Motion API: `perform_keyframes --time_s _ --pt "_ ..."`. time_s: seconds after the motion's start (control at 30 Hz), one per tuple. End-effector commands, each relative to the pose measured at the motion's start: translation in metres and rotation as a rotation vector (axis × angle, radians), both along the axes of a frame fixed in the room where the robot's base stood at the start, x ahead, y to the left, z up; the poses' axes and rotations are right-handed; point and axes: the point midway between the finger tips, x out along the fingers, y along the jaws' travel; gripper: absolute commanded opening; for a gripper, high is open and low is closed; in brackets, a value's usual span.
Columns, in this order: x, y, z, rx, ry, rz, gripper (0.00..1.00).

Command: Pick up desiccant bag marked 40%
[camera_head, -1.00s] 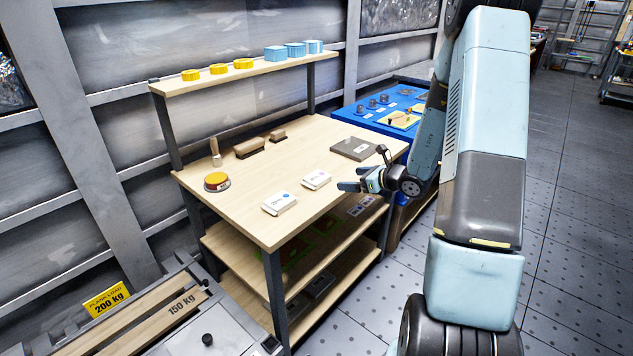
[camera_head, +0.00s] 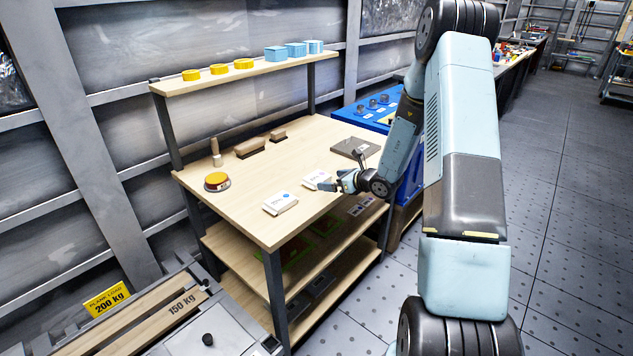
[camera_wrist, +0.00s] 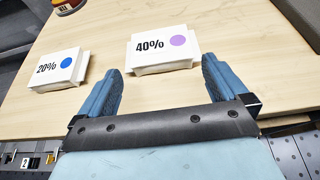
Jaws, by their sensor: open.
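The desiccant bag marked 40% (camera_wrist: 162,49) is white with a purple dot and lies flat on the wooden bench top. In the wrist view it sits just ahead of my open gripper (camera_wrist: 160,82), across the gap between the blue fingertips. In the head view the 40% bag (camera_head: 316,179) lies near the bench's front right, and my gripper (camera_head: 336,183) is close at its right side, empty. A second white bag, marked 20% with a blue dot (camera_wrist: 58,69), lies left of it; it also shows in the head view (camera_head: 280,203).
The bench (camera_head: 245,218) also holds an orange-topped round tin (camera_head: 217,181), brushes (camera_head: 250,148) and a grey plate (camera_head: 354,147). A raised shelf (camera_head: 235,77) runs along the back. Bare wood lies between the bags and brushes.

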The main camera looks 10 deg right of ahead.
Motion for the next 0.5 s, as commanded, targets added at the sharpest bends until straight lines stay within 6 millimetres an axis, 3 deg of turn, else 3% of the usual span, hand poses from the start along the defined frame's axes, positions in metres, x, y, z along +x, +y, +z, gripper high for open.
perform_keyframes --time_s 0.3,0.5 --pt "0.030 0.021 -0.017 0.001 0.001 0.001 1.00" --pt "0.031 0.021 -0.017 0.001 0.001 0.000 1.00"
